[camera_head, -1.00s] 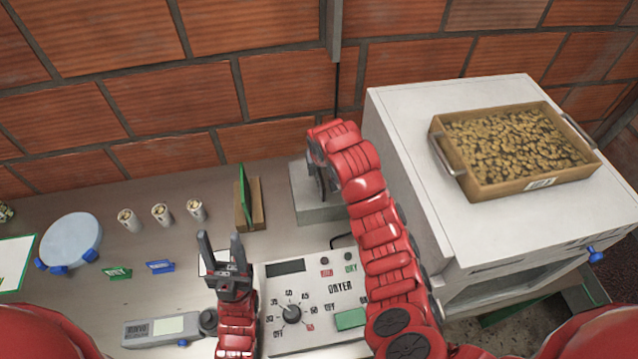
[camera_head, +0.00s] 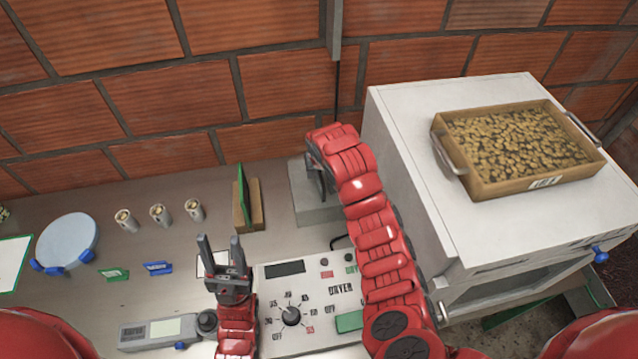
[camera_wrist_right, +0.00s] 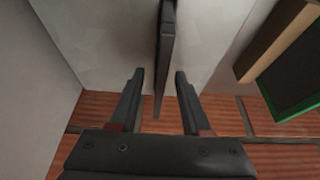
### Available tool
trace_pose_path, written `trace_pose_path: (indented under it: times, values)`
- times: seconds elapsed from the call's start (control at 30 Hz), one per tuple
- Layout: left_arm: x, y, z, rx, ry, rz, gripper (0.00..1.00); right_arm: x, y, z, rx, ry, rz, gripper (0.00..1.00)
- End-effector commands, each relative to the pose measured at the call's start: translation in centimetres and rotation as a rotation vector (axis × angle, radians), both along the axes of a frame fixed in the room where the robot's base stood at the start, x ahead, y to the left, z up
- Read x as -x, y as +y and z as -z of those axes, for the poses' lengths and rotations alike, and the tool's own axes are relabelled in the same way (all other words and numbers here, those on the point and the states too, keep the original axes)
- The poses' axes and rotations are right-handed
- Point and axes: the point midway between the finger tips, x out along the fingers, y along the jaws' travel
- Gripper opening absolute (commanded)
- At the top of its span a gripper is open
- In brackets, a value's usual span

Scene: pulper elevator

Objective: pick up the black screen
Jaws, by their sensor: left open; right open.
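The black screen (camera_wrist_right: 167,45) shows in the right wrist view as a thin dark upright panel seen edge-on. Its lower end in that picture reaches between the two fingers of my right gripper (camera_wrist_right: 159,75). The fingers are open, with a gap on each side of the panel. In the head view the right arm comes down over a grey block (camera_head: 316,207), and its gripper and the screen are mostly hidden there. My left gripper (camera_head: 219,240) is open and empty, fingers up, beside the dryer control panel (camera_head: 285,268).
A green panel (camera_head: 243,193) stands in a wooden base (camera_head: 256,212) left of the grey block. A white machine (camera_head: 408,150) with a tray of beans (camera_head: 520,150) stands close on the right. Several small cups (camera_head: 160,215) and a round blue plate (camera_head: 67,240) lie left.

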Motion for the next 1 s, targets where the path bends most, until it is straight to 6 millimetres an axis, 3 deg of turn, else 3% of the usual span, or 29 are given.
trace_pose_path:
  times: [0.27, 0.53, 1.0]
  values:
    - [0.01, 0.0, 0.04, 0.0, 0.0, 0.0, 0.5, 0.0, -0.02, 0.02, 0.0, 0.0, 0.0, 0.47]
    - [0.0, 0.0, 0.03, 0.0, 0.0, 0.0, 0.5, 0.0, -0.01, 0.02, 0.0, 0.0, 0.0, 0.01]
    - [0.01, 0.0, 0.04, 0.0, 0.0, 0.0, 0.5, 0.01, -0.01, 0.04, 0.0, 0.001, 0.0, 0.0]
